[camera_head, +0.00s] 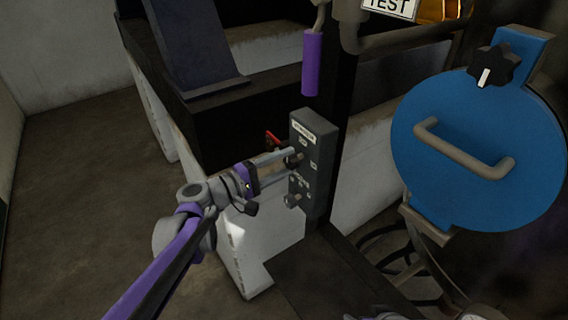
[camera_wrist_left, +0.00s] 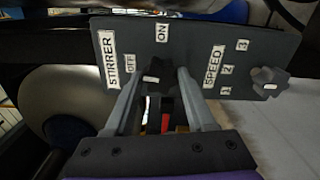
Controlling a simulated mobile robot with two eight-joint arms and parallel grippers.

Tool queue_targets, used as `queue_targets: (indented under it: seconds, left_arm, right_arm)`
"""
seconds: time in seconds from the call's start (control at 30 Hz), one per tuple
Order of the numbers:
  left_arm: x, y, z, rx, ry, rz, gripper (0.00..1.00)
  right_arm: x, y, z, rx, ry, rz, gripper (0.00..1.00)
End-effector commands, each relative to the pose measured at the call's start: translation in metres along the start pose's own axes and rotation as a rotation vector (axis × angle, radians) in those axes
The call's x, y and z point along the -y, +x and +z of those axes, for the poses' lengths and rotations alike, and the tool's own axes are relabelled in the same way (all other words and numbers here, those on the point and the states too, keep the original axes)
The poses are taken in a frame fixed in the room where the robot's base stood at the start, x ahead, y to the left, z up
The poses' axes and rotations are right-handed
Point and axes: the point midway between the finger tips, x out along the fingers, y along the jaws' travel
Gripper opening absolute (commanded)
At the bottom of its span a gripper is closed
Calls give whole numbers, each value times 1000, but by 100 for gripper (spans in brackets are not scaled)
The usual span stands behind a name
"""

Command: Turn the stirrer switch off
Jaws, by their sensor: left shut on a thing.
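The stirrer control box (camera_head: 322,150) is a grey upright box on a dark post in the head view. Its panel (camera_wrist_left: 190,60) fills the top of the left wrist view, with STIRRER, OFF, ON and SPEED labels. The stirrer switch (camera_wrist_left: 153,77) is a dark knob with a white mark, between the OFF and ON labels' side of the panel and my fingers. My left gripper (camera_head: 289,163) is at the box, shut on this switch, one finger on each side. The fingers partly hide the knob, and I cannot tell exactly where its mark points.
The speed knob (camera_wrist_left: 268,82) sits beside the numbers 1 to 3, clear of my fingers. A red handle (camera_head: 272,139) is behind my gripper. A purple handle (camera_head: 312,64) hangs above the box. A blue round door (camera_head: 470,150) stands at the right.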

Motion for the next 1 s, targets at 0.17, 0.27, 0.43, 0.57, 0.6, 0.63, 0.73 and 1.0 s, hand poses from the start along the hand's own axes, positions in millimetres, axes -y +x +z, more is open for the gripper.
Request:
queue_targets:
  seconds: [0.17, 0.27, 0.43, 0.57, 0.6, 0.63, 0.73, 1.0]
  left_arm:
    - [1, 0, 0, 0, -76, -1, 0]
    - [1, 0, 0, 0, -102, -1, 0]
    - [1, 0, 0, 1, -125, -1, 0]
    - [1, 0, 0, 1, -130, -1, 0]
    - [1, 0, 0, 1, -131, -1, 0]
    - [1, 0, 0, 1, -131, -1, 0]
    - [1, 0, 0, 1, -130, -1, 0]
    - [0, 0, 0, 0, -129, -1, 86]
  right_arm:
    - [0, 1, 1, 1, 0, 0, 93]
    - [0, 2, 2, 1, 0, 0, 93]
    - [0, 2, 2, 1, 0, 0, 93]
    - [0, 2, 2, 1, 0, 0, 93]
    - [0, 2, 2, 1, 0, 0, 93]
    - [0, 2, 2, 1, 0, 0, 93]
    - [0, 2, 2, 1, 0, 0, 93]
    - [0, 2, 2, 1, 0, 0, 93]
